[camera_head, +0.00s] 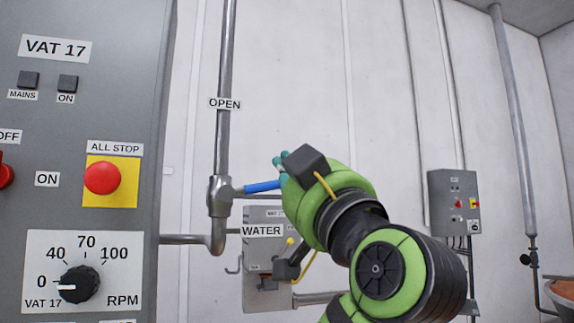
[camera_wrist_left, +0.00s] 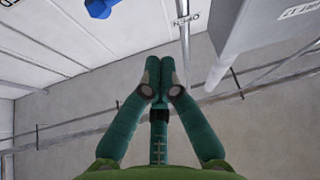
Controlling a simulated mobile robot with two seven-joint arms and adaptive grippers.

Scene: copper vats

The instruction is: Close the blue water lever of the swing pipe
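The blue water lever (camera_head: 262,187) sticks out to the right, nearly level, from the valve on the grey swing pipe (camera_head: 220,197). An OPEN label (camera_head: 225,104) is above it and a WATER label (camera_head: 262,231) below it.
The grey VAT 17 panel (camera_head: 100,130), with a red ALL STOP button (camera_head: 102,178) and an RPM knob (camera_head: 79,285), stands left of the pipe. A grey control box (camera_head: 454,202) hangs on the back wall. A blue object (camera_wrist_left: 100,8) is cut off in the left wrist view.

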